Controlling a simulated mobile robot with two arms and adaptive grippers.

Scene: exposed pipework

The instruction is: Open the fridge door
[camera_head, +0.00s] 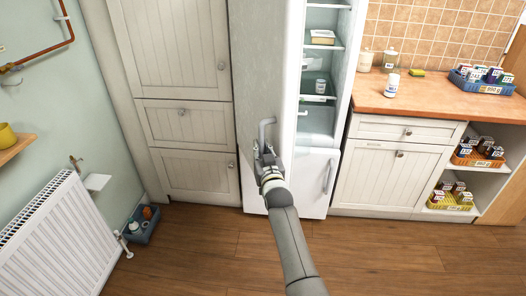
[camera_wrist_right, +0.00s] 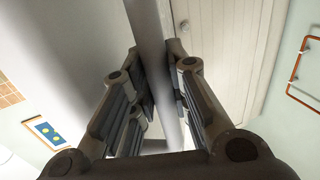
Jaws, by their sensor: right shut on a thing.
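The fridge door (camera_head: 258,65) stands swung open, its grey outer face turned left and its pale edge towards me. The fridge interior (camera_head: 318,118) shows to its right, with shelves. The door handle (camera_head: 265,128) is a grey bar on the outer face. My right gripper (camera_head: 267,158) is shut around the lower part of this handle. In the right wrist view the handle (camera_wrist_right: 152,35) runs between the two fingers of the right gripper (camera_wrist_right: 163,95). My left gripper is not in view.
A lower fridge door (camera_head: 315,180) with its own handle is shut. A cream cupboard (camera_head: 180,60) stands left of the fridge door. A wooden counter (camera_head: 430,105) is to the right. A radiator (camera_head: 60,235) and a blue crate (camera_head: 143,225) are at left. The wooden floor (camera_head: 200,260) in front is clear.

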